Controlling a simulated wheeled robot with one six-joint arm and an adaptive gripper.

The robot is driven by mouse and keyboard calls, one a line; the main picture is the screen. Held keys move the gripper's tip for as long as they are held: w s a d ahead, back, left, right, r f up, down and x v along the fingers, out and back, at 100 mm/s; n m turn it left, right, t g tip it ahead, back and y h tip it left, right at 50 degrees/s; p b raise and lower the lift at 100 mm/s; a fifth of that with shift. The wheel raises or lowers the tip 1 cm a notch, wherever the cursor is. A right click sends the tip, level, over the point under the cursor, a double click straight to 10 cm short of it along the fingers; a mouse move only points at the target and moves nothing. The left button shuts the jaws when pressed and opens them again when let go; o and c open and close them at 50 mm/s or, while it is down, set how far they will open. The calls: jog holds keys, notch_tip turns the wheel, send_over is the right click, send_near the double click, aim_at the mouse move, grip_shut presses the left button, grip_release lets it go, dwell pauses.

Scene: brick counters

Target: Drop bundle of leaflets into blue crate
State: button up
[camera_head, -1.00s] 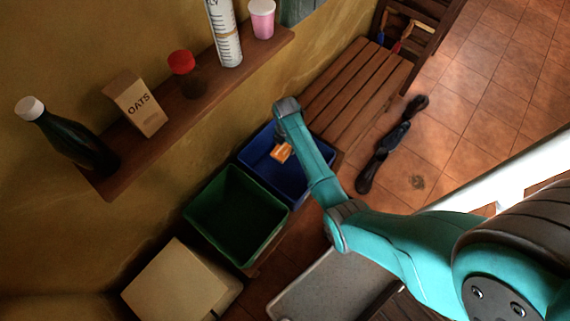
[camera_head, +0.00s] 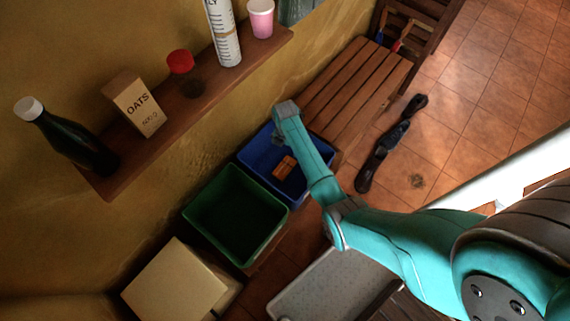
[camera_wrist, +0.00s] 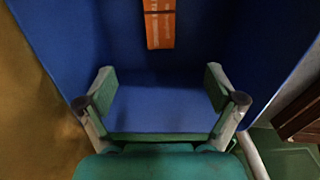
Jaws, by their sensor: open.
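The bundle of leaflets (camera_head: 284,167) is orange and lies inside the blue crate (camera_head: 252,153) in the head view. In the wrist view the leaflets (camera_wrist: 159,25) show at the top with faint lettering, against the blue crate's inside (camera_wrist: 75,35). My gripper (camera_wrist: 160,90) is open and empty, with its two fingers spread over the crate and the leaflets beyond their tips. In the head view my arm's end is over the crate, and the fingers are mostly hidden.
A green crate (camera_head: 190,213) stands beside the blue one, with a cardboard box (camera_head: 175,285) nearer. A slatted bench (camera_head: 355,95) stands behind the blue crate.

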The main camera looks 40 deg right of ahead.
jog(key=shift+r, duration=0.1)
notch_tip(320, 180, up, 12)
dwell(0.5)
